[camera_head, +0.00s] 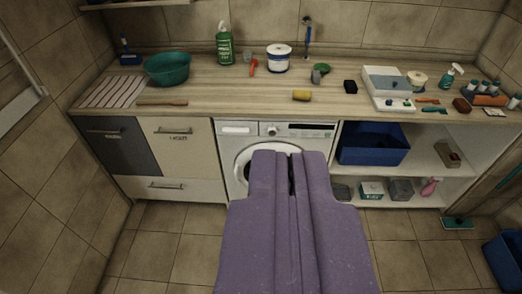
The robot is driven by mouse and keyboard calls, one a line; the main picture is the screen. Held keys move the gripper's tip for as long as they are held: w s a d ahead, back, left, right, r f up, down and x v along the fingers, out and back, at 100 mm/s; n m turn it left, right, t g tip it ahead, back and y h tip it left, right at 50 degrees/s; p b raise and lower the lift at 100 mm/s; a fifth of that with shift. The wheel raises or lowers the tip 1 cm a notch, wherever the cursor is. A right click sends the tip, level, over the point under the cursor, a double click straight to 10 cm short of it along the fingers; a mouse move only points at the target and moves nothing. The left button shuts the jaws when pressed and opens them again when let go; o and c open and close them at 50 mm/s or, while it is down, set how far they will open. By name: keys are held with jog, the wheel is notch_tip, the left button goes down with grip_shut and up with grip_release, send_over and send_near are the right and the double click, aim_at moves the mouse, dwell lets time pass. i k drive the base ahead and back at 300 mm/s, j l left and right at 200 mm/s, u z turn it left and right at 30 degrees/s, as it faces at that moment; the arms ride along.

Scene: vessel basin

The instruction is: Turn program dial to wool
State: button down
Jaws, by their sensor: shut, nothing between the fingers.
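A white washing machine (237,141) stands under the wooden counter, in the middle of the view. Its program dial (271,130) is a small round knob on the front panel, left of a dark display strip (312,127). The dial's marks are too small to read. The round door (246,163) is below the panel and partly hidden by my gripper. My purple gripper (290,155) is shut and empty. It appears in front of the machine, below and slightly right of the dial in the picture, apart from it.
The counter (220,93) holds a green basin (167,68), a green bottle (224,45), a white tub (279,58), a yellow sponge (301,95) and a white tray (384,82). A blue bin (372,144) sits on open shelves at right.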

aim_at(272, 130)
jog(key=i+j+z, duration=0.4)
jog(key=i+j, duration=0.9)
jog(key=j, duration=0.15)
jog(key=i+j+z, duration=0.25)
jog(key=i+j, duration=0.85)
jog(key=i, duration=0.1)
